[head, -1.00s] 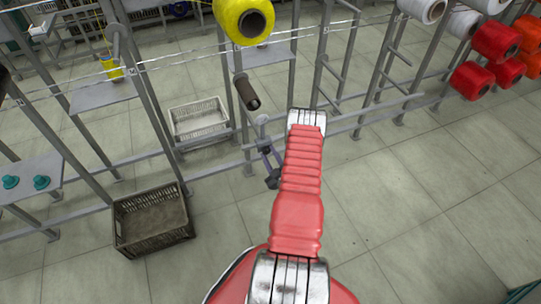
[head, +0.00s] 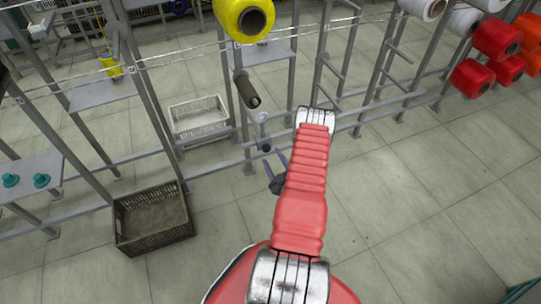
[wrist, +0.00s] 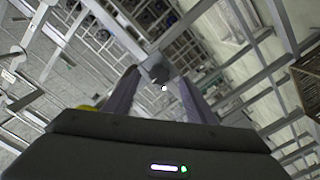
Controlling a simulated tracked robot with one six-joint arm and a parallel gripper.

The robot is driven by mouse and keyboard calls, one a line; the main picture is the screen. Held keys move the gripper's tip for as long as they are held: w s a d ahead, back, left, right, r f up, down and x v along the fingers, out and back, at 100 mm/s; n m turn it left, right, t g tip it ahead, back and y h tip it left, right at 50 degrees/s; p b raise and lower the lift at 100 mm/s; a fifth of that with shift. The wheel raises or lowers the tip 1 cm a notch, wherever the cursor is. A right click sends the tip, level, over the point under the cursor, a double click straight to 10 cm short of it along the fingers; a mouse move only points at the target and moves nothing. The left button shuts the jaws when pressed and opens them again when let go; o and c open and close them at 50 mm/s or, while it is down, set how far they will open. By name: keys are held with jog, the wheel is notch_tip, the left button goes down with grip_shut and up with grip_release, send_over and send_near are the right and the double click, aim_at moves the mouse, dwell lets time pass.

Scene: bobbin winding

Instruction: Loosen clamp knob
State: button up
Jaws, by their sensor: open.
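A dark clamp knob (head: 266,148) sits below a grey bracket (head: 262,118) on the frame, to the left of my red arm in the head view. My gripper (head: 282,160) is mostly hidden behind the arm, with part of a purple-grey finger and a dark part showing just right of and below the knob. In the wrist view my gripper (wrist: 158,92) has its two fingers spread wide. A dark knob (wrist: 157,72) shows between and beyond the fingertips, and I see no contact.
A brown peg (head: 247,90) and a yellow yarn cone (head: 244,18) are above on the frame. Red bobbins (head: 490,55) hang at right. Floor right of my arm is clear.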

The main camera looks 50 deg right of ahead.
aim_at(267, 150)
jog(key=v, duration=1)
jog(key=shift+f, duration=0.1)
jog(key=m, duration=0.6)
jog(key=shift+w+r, duration=0.2)
jog(key=shift+w, duration=0.1)
jog(key=shift+w, duration=0.1)
jog(key=x, duration=1.3)
jog(key=shift+w+d, duration=0.2)
jog(key=shift+w, duration=0.05)
jog(key=shift+c, duration=0.2)
